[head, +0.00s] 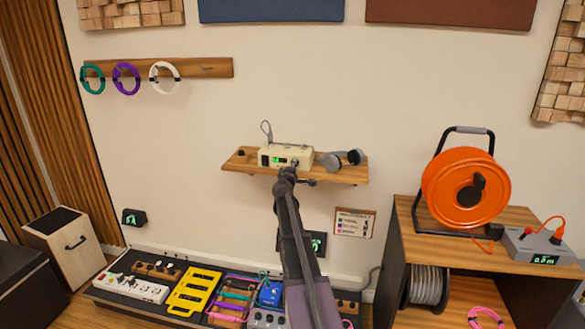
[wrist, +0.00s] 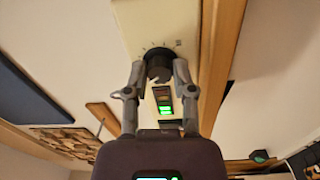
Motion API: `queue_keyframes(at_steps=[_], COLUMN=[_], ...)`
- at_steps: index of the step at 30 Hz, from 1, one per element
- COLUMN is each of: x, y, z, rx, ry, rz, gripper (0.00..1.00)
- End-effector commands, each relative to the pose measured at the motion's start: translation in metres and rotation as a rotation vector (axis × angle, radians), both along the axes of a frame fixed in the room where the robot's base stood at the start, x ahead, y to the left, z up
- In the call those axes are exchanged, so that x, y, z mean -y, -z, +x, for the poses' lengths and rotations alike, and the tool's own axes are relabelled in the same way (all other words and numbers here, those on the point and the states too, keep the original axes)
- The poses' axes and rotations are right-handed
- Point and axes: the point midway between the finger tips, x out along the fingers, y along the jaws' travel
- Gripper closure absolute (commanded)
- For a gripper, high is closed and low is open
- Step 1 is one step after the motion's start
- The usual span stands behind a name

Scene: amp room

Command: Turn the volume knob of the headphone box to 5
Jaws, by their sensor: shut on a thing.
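The headphone box (head: 271,153) is a cream box on a wooden wall shelf, with a small green display on its front. In the wrist view the cream front panel (wrist: 146,22) shows tick marks above a dark round volume knob (wrist: 159,66). My gripper (wrist: 158,72) has one finger on each side of the knob and is shut on it. In the head view my gripper (head: 288,172) reaches the right part of the box front and hides the knob. The green display (wrist: 165,100) is lit in the wrist view, but its reading is too small to tell.
The wooden shelf (head: 345,174) also bears grey headphones (head: 332,161) right of the box. A card (head: 355,223) hangs on the wall below. A pedalboard (head: 115,272) lies low in front. An orange cable reel (head: 465,188) stands on a cabinet at right.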

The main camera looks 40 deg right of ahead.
Motion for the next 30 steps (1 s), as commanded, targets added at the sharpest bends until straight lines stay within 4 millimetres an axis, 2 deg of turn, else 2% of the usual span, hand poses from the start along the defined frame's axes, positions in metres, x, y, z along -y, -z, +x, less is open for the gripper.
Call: queue_keyframes(at_steps=[15, 30], x=[0.0018, 0.0018], y=[-0.0007, -0.0004], z=[0.0026, 0.0024], rx=[0.321, 0.401], ry=[0.000, 0.001], rz=[0.273, 0.340], gripper=[1.00, 1.00])
